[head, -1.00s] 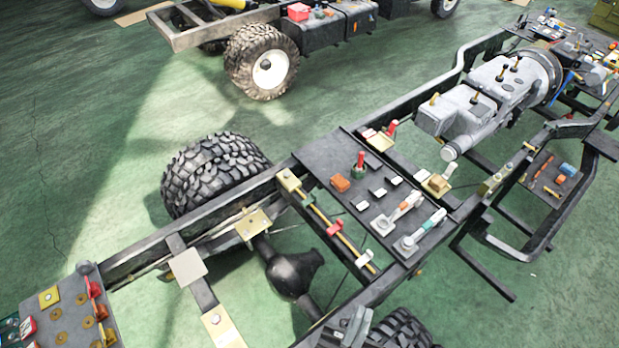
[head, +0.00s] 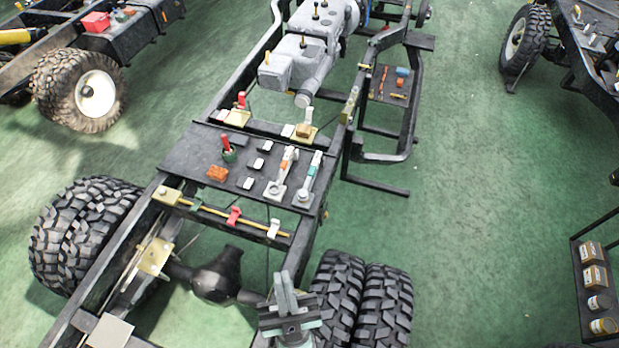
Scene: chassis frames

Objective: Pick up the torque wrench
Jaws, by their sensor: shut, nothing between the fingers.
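I cannot tell for certain which thing is the torque wrench. My gripper (head: 283,283) is at the bottom centre, shut and empty, nearer the camera than the plate and apart from all these tools.
Big tyres (head: 384,305) stand beside the frame.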

